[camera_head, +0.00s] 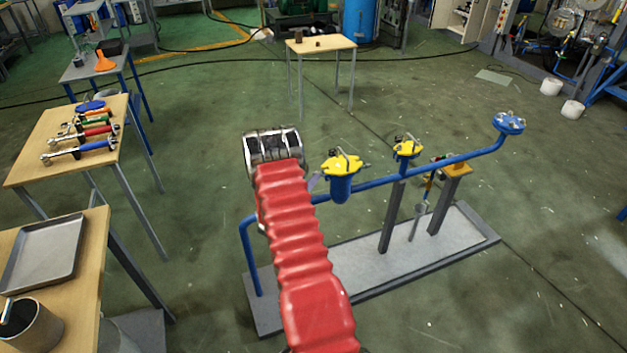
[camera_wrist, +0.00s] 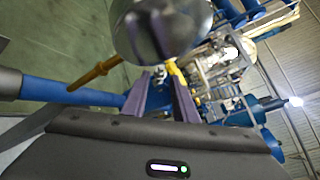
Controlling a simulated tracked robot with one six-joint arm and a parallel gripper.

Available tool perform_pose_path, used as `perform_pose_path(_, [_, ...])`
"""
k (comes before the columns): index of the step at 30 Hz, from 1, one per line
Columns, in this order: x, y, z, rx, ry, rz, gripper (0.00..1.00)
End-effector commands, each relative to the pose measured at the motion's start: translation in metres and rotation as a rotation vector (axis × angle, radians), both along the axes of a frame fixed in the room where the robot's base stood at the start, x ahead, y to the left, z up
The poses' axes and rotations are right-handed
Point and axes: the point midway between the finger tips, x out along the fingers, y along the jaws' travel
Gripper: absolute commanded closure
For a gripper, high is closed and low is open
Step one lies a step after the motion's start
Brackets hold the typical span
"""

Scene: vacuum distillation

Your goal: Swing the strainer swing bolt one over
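The strainer is a blue pot (camera_head: 342,187) with a yellow cover (camera_head: 341,164) in the blue pipe line, just right of my arm's end in the head view. Small dark and metal fittings sit on the cover; I cannot tell single swing bolts apart there. My gripper (camera_wrist: 159,76) is open in the wrist view, its two fingers apart. A blurred, shiny grey rounded part (camera_wrist: 160,30) lies just beyond the fingertips, with a small yellow piece (camera_wrist: 175,72) by the right fingertip. I cannot tell whether they touch. In the head view my arm mostly hides the gripper.
The blue pipe (camera_head: 452,160) runs right to a flange (camera_head: 508,123), above a grey base plate (camera_head: 345,268). A second yellow-topped fitting (camera_head: 407,148) stands close by. Tables with tools (camera_head: 80,148) and a tray (camera_head: 43,252) are at left.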

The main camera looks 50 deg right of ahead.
Motion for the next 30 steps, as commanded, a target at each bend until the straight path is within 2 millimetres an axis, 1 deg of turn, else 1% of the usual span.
perform_pose_path(1, [-0.001,0.010,0.001,0.000,0.002,0.003,0.74])
perform_pose_path(3, [-0.004,0.021,0.002,0.001,0.001,0.003,0.74])
perform_pose_path(12, [-0.015,0.073,0.007,0.000,0.002,0.004,0.74])
perform_pose_path(16, [-0.020,0.091,0.010,0.001,0.000,0.004,0.74])
perform_pose_path(21, [-0.024,0.104,0.011,-0.001,0.000,0.002,0.74])
perform_pose_path(30, [-0.025,0.106,0.011,-0.001,0.000,0.001,0.74])
